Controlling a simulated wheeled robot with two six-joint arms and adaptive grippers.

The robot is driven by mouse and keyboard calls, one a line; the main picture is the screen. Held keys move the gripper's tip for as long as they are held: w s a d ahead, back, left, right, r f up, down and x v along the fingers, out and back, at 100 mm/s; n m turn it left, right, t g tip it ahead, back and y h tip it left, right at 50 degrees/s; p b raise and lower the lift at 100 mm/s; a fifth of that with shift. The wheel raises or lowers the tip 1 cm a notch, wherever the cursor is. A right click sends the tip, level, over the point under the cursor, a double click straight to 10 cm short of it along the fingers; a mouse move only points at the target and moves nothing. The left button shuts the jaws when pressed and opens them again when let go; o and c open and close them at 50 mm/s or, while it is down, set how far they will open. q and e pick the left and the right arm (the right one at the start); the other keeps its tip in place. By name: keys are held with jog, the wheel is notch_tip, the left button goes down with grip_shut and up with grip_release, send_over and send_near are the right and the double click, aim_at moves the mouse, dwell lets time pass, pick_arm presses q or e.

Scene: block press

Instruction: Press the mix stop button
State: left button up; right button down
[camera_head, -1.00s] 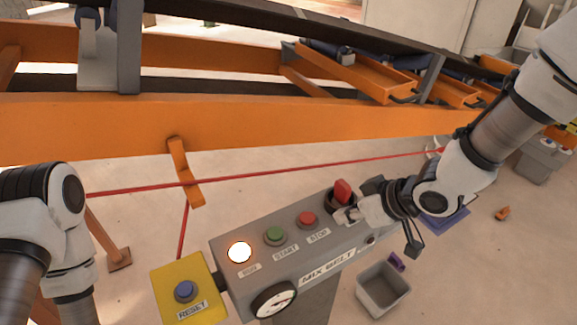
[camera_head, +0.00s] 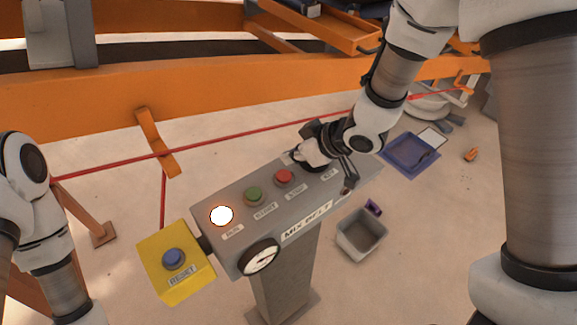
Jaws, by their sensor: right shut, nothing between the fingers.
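The grey control panel (camera_head: 234,248), labelled MIX BELT, stands on a pedestal at the lower middle. Its red STOP button (camera_head: 284,177) is in plain sight, right of the green START button (camera_head: 253,196) and the glowing white RUN lamp (camera_head: 221,215). My right gripper (camera_head: 299,157) is shut and empty, low at the panel's right part, just behind and right of the red button. It looks apart from the button.
A yellow box with a blue RESET button (camera_head: 173,259) is fixed at the panel's left end, near a dial gauge (camera_head: 262,257). A red cord (camera_head: 230,131) runs behind the panel, before an orange conveyor beam (camera_head: 60,120). A grey bin (camera_head: 361,236) stands right.

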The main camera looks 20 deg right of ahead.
aim_at(280, 172)
jog(key=f, duration=0.4)
jog(key=shift+w+a+p, duration=0.25)
jog(key=shift+a+p, duration=0.05)
jog(key=shift+d+f, duration=0.1)
jog(key=shift+f, duration=0.35)
